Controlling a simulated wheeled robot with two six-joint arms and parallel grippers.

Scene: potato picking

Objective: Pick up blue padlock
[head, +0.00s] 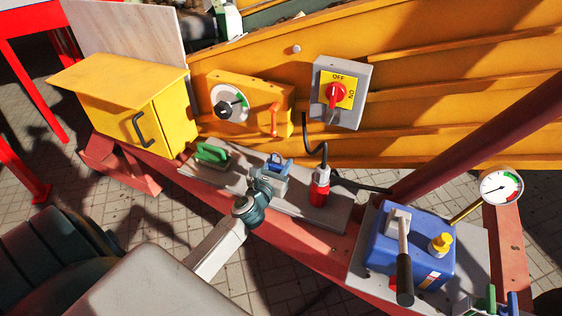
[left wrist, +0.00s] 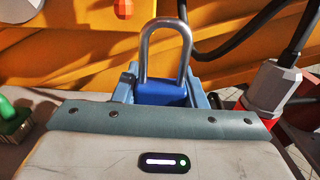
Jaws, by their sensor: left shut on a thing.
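The blue padlock (head: 280,163) has a blue body and a grey metal shackle. It is at the grey metal plate (head: 325,212) in the middle of the head view. My left gripper (head: 270,178) is shut on it, with the jaws at both sides of the blue body. In the left wrist view the padlock (left wrist: 162,92) stands upright between the gripper's blue fingers, shackle up. Its lower part is hidden by the gripper housing. I cannot tell whether it touches the plate.
A red connector (head: 319,190) with a black cable stands to the right. Behind are a yellow box (head: 170,125), a gauge panel (head: 258,92) and a red switch (head: 337,92). A blue pump unit (head: 432,250) is front right.

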